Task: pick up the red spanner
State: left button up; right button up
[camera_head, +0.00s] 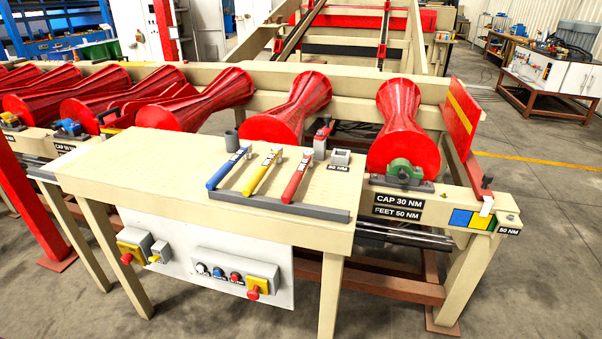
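The red spanner (295,179) lies on the beige table (130,170), its near end by a grey rack strip (280,207) along the front edge. It is the rightmost of three spanners. The yellow spanner (261,173) lies to its left, and the blue spanner (227,169) lies left of that. The three are roughly parallel and apart from each other. Neither of my grippers shows in the head view.
A dark grey cup (231,141) and a small square grey holder (341,157) labelled 50 NM stand near the spanners. Red hourglass rollers (400,125) line the conveyor behind the table. A control panel (205,262) hangs below. The table's left part is clear.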

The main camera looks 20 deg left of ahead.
aim_at(309, 156)
jog(key=i+l+z, duration=0.2)
jog(key=i+l, duration=0.3)
jog(key=l, duration=0.2)
jog(key=i+l+z, duration=0.25)
jog(key=i+l, duration=0.25)
jog(key=l+u, duration=0.1)
jog(key=u, duration=1.8)
jog(key=i+l, duration=0.25)
